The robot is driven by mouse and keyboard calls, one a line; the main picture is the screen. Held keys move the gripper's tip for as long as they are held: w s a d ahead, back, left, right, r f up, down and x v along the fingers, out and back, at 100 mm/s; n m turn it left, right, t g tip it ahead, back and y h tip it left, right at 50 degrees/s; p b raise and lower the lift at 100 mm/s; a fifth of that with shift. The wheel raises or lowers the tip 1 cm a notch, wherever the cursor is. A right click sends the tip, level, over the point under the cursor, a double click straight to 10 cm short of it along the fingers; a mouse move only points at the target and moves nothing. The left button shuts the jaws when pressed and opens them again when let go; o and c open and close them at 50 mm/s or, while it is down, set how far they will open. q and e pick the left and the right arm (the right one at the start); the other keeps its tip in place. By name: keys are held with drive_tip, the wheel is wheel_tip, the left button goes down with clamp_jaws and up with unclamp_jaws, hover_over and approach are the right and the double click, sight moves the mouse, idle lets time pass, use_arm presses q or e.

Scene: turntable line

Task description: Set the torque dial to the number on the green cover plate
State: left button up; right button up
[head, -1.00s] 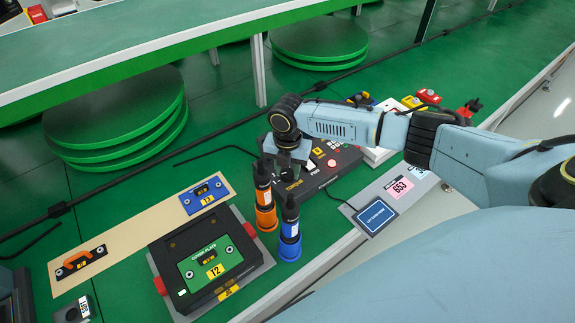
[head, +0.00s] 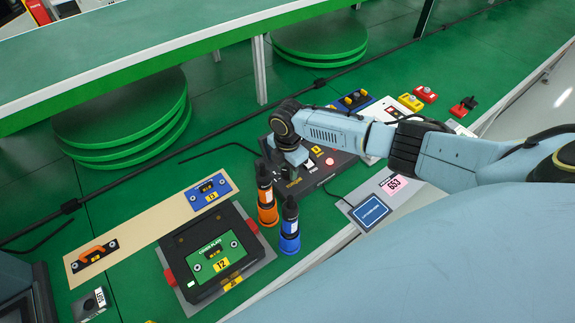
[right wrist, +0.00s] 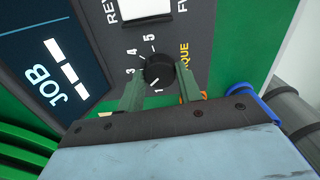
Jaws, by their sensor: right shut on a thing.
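The green cover plate (head: 220,252) lies in a black fixture at the front and bears a yellow label that looks like T2. The black torque dial (right wrist: 158,70) sits on a dark panel, beside printed numbers from 1 to 5. Its pointer setting is hard to read. The fingers of my right gripper (right wrist: 160,80) are shut on the dial, one on each side. In the head view my right gripper (head: 290,172) is down at the dark control panel (head: 325,172), and the wrist hides the dial. My left gripper is out of view.
An orange-based bottle (head: 267,205) and a blue-based bottle (head: 289,235) stand close in front of the gripper. A blue plate (head: 210,193) and an orange-handled part (head: 93,256) lie on a tan strip.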

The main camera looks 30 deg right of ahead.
sight(288, 171)
idle(0.3)
drive_tip(key=o, duration=1)
wheel_tip(288, 171, up, 14)
drive_tip(key=p, duration=0.1)
drive_tip(key=shift+f, duration=0.25)
